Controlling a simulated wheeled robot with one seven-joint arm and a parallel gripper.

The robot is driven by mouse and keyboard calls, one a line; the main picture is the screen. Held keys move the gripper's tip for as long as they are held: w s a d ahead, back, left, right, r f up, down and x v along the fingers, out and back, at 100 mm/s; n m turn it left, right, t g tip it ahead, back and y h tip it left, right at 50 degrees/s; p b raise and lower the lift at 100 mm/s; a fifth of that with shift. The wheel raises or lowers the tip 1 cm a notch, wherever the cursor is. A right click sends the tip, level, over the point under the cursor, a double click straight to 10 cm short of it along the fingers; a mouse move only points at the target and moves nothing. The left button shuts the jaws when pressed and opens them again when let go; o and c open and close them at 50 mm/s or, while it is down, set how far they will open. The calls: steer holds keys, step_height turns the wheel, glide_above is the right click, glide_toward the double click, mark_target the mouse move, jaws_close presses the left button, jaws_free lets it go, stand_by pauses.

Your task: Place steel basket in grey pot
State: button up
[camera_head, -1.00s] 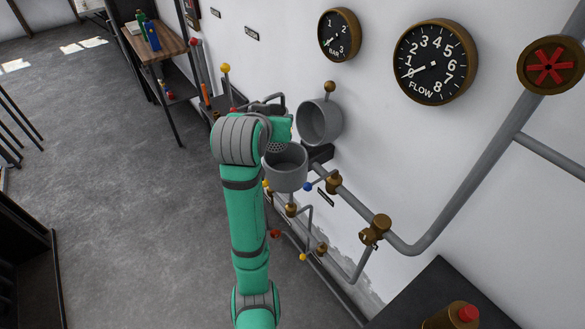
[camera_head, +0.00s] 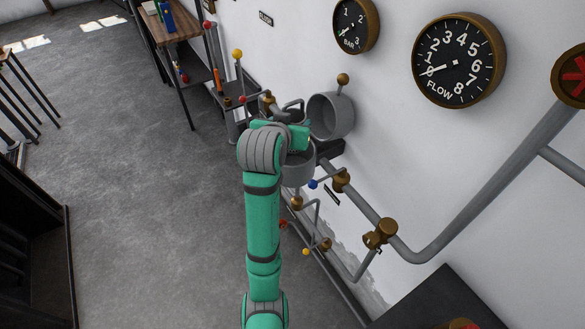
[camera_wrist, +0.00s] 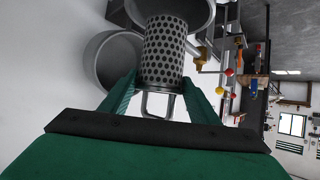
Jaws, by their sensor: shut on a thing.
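The steel basket (camera_wrist: 165,52) is a perforated cylinder with a wire handle, seen in the wrist view between the fingers of my gripper (camera_wrist: 161,92). My gripper is shut on it at the handle end. Its far end overlaps the opening of the grey pot (camera_wrist: 207,12); I cannot tell how deep it sits. In the head view the grey pot (camera_head: 299,172) is on the wall pipework, directly below my gripper (camera_head: 297,138), which covers most of its mouth. The basket is hidden there behind my gripper.
The pot's round grey lid (camera_head: 331,116) stands open against the wall, close beside my gripper. Pipes with brass fittings (camera_head: 380,234) and a blue-knobbed lever (camera_head: 313,184) are near the pot. The floor (camera_head: 150,200) to the left is clear.

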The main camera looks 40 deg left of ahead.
mark_target(290, 152)
step_height(290, 152, down, 10)
steer(key=shift+f, duration=0.1)
stand_by(0.4)
steer(key=o, duration=1.3)
steer(key=shift+f, duration=0.15)
steer(key=shift+s+r, duration=0.15)
steer(key=shift+r, duration=0.1)
steer(key=v, duration=1.1)
steer(key=shift+s+d+r, duration=0.1)
steer(key=shift+s+d, duration=0.1)
